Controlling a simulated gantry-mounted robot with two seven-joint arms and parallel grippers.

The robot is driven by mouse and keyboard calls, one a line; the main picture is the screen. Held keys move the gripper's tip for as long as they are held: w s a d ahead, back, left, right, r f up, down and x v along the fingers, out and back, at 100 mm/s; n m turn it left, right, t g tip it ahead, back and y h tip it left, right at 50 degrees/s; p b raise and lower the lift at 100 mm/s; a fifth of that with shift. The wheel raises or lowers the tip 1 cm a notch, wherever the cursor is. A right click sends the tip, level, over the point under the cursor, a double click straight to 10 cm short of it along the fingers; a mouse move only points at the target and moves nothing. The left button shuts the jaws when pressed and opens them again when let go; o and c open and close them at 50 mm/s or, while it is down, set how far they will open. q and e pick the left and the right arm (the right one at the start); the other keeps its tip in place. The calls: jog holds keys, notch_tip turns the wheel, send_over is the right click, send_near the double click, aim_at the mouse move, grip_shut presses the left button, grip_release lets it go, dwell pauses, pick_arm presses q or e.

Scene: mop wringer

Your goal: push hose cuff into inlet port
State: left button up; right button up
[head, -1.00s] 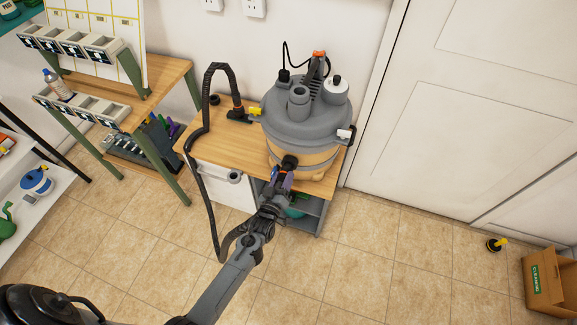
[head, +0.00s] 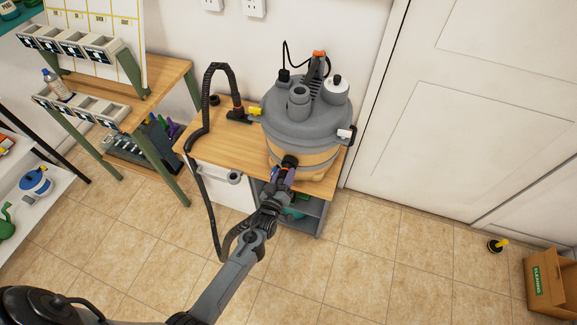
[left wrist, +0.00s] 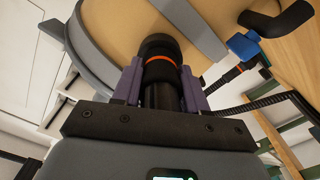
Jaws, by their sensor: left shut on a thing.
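The vacuum (head: 305,115) has a grey lid over a tan drum and stands upright on the wooden bench top. My left gripper (head: 281,177) is at the front of the drum, shut on the black hose cuff. In the left wrist view its purple fingers (left wrist: 158,88) are on both sides of the cuff (left wrist: 160,74), which has an orange ring. The cuff's far end meets the dark round inlet port (left wrist: 158,44) on the drum. The ring is still visible outside the port; how deep the cuff sits is hidden. My right gripper is out of view.
The black ribbed hose (head: 196,165) hangs off the bench's left side in a long loop near my left forearm. A wooden bench (head: 205,150) carries the vacuum. Shelves with bins stand left. A cardboard box (head: 548,285) lies right; the floor between is mostly clear.

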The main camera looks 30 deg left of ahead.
pick_arm(q)
jog(key=shift+w, duration=0.1)
dwell(0.3)
jog(key=o, duration=1.1)
jog(key=shift+o, duration=0.2)
